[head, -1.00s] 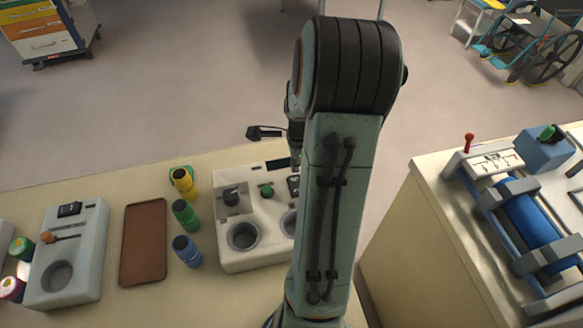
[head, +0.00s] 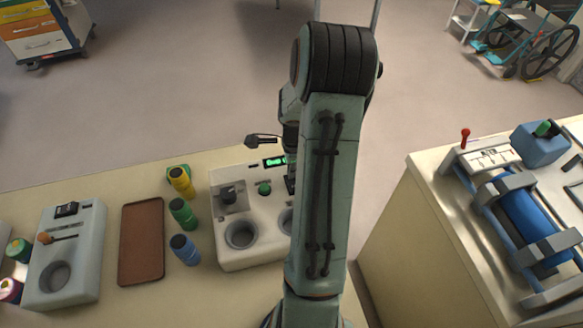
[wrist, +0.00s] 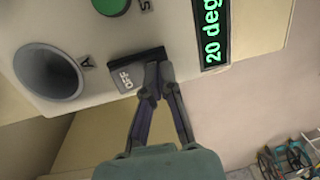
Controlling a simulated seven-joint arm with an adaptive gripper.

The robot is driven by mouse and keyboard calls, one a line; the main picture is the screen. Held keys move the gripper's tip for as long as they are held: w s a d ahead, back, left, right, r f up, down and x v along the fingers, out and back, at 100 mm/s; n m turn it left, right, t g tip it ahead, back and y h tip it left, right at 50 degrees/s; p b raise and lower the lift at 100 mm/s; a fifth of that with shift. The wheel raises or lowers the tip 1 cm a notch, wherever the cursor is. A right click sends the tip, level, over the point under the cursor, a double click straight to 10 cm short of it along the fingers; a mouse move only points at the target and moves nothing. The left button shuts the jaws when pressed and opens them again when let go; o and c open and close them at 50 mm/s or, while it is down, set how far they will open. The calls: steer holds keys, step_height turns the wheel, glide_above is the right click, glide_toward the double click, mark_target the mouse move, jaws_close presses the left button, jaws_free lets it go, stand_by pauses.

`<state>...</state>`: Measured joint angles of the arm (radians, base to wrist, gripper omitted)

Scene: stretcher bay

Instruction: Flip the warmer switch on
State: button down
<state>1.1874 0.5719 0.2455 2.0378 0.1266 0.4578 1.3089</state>
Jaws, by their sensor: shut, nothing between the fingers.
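The warmer is a pale unit (head: 225,258) with two round wells, a green button (head: 264,188) and a small display (head: 274,162), now lit green. In the wrist view the display (wrist: 210,35) reads "20 deg". The warmer switch (wrist: 124,80) is a black rocker; its grey face marked "OFF" shows, and its other end is partly covered by my fingertips. My gripper (wrist: 158,76) is shut and empty, its tips at the switch and seemingly touching it. In the head view my arm hides most of the switch and gripper.
Yellow (head: 181,183), green (head: 182,214) and blue (head: 185,250) bottles stand left of the warmer. Beyond them are a brown tray (head: 142,245) and another pale unit (head: 85,265) with its own switch. A separate bench (head: 420,215) with a blue roller stands right.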

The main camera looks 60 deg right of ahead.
steer(key=shift+s+a+r, duration=0.4)
steer(key=shift+s+a, duration=0.1)
steer(key=shift+s, duration=0.05)
step_height(320, 180, up, 14)
steer(key=w+d, duration=0.1)
steer(key=shift+w+d, duration=0.25)
steer(key=shift+w, duration=0.05)
stand_by(0.4)
steer(key=shift+f, duration=0.1)
